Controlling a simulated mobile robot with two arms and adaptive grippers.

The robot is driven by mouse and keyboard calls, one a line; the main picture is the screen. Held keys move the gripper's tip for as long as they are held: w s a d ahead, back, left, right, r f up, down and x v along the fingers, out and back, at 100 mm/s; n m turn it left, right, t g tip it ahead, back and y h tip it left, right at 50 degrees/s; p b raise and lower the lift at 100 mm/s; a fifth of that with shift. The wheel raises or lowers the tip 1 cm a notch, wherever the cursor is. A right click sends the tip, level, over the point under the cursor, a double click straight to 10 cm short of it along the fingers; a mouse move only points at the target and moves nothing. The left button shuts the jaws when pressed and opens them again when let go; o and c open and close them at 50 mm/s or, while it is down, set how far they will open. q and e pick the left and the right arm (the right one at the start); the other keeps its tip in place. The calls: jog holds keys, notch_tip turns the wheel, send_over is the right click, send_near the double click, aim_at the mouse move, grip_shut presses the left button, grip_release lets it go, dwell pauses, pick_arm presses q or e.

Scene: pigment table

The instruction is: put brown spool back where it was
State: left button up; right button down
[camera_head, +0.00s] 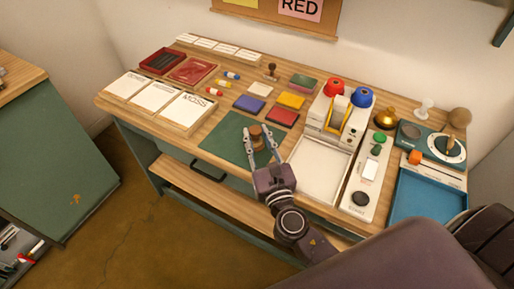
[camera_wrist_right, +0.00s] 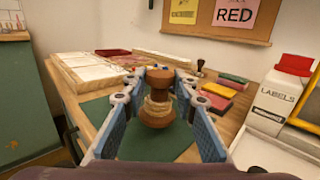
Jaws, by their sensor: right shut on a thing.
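The brown spool (camera_head: 257,132) is a wooden spool with light thread or twine around its middle. It stands upright between the fingers of my right gripper (camera_head: 262,143), over the green mat (camera_head: 218,142). In the right wrist view the spool (camera_wrist_right: 158,98) is between the two blue-padded fingers of the right gripper (camera_wrist_right: 156,104), which are shut on it. I cannot tell whether its base touches the mat (camera_wrist_right: 130,146). My left gripper is not in view.
Moss-labelled trays (camera_head: 188,110) lie left of the mat. Colored pads, such as the red pad (camera_head: 283,117), lie behind it. A white label machine (camera_head: 318,168) with red and blue knobs stands right. A blue tray (camera_head: 425,200) is farther right. The mat's left part is clear.

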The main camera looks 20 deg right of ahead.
aim_at(257, 143)
jog(key=shift+f+b, duration=0.5)
jog(key=shift+f, duration=1.15)
jog(key=shift+f, duration=0.15)
jog(key=c, duration=1.5)
grip_release()
jog(key=shift+c, duration=0.2)
